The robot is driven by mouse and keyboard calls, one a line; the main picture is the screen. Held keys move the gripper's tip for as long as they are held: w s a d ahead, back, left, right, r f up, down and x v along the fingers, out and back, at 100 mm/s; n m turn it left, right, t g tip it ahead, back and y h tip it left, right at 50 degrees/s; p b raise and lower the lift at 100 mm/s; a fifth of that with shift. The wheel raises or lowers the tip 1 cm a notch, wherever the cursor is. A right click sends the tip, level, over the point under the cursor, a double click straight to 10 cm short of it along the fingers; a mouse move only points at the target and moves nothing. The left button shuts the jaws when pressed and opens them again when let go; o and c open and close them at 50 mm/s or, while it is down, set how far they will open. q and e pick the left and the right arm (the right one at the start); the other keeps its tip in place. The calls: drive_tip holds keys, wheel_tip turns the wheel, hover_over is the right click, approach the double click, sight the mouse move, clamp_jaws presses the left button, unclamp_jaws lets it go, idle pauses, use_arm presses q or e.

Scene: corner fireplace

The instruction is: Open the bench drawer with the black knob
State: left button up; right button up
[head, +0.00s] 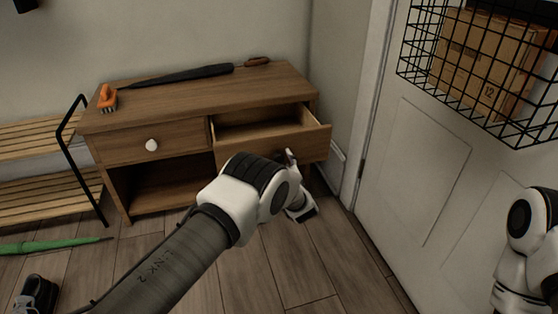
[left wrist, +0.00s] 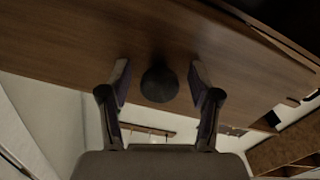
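The wooden bench (head: 190,95) has two drawers side by side. Its right drawer (head: 312,144) is pulled out, and its empty-looking inside shows from above. The black knob (left wrist: 160,83) on this drawer's front shows in the left wrist view; my arm hides it in the head view. My left gripper (left wrist: 159,82) is open, with one finger on each side of the knob and a gap on both sides. The left drawer (head: 178,141) is shut and has a white knob (head: 151,145). My right arm shows at the right edge, but its gripper is out of view.
A slatted rack (head: 40,196) stands left. A wire basket with a box (head: 490,62) hangs on the door at right.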

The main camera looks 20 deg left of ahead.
use_arm(q)
drive_tip(key=v, duration=0.7)
drive_tip(key=shift+s+d, duration=0.15)
drive_tip(key=shift+s, duration=0.05)
